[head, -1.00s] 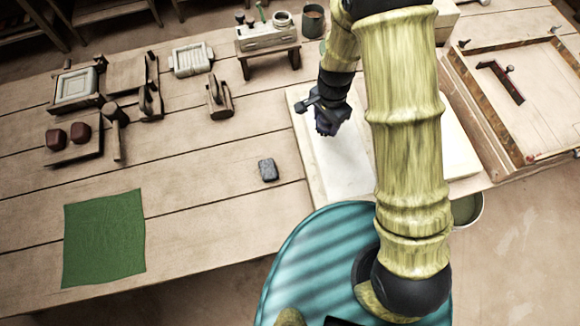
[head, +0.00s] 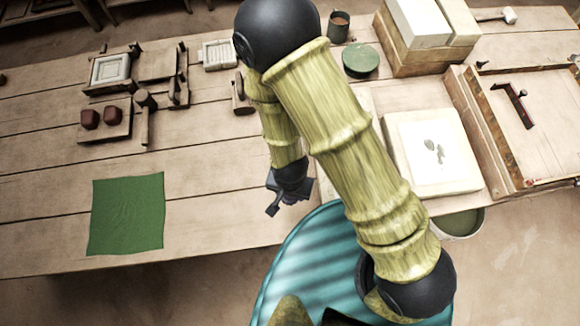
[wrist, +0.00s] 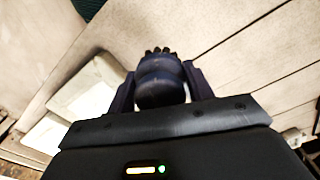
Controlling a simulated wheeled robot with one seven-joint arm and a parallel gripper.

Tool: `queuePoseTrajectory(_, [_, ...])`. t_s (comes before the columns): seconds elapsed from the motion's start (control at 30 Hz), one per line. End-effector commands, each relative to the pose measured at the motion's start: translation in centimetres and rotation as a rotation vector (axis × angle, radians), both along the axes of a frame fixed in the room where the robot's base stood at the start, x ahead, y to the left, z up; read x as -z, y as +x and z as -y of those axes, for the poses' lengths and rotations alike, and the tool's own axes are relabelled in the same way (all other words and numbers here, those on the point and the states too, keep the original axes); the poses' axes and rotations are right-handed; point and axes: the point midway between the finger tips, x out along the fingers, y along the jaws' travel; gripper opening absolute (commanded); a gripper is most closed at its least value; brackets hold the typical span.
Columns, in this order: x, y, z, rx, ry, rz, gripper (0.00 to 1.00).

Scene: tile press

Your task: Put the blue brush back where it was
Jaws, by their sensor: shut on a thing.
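My gripper (head: 288,198) is shut on a dark, navy-blue rounded thing, which I take to be the blue brush (wrist: 160,78). In the wrist view it sits between the two fingers, with several small dark tips at its far end. In the head view my gripper is low in the picture, near the table's front edge and right of the green cloth; the brush cannot be told apart from the dark fingers there. Whether the brush touches the table cannot be told. The rack at the back of the table is hidden behind my arm.
The green cloth (head: 127,214) lies flat at the left. A white slab (head: 430,150) marked with dark spots lies at the right, beside a wooden tray (head: 530,130). Bare table (head: 220,185) lies between cloth and gripper.

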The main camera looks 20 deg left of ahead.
Motion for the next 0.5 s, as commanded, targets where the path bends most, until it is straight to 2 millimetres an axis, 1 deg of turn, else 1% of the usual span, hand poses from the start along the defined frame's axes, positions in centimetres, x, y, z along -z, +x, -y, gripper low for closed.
queuePoseTrajectory(0.13, [0.1, 0.0, 0.0, 0.001, 0.000, 0.000, 0.30])
queuePoseTrajectory(0.23, [0.8, 0.0, 0.0, 0.002, -0.002, -0.001, 0.30])
queuePoseTrajectory(0.5, [4.3, 0.0, 0.1, 0.002, -0.004, -0.002, 0.30])
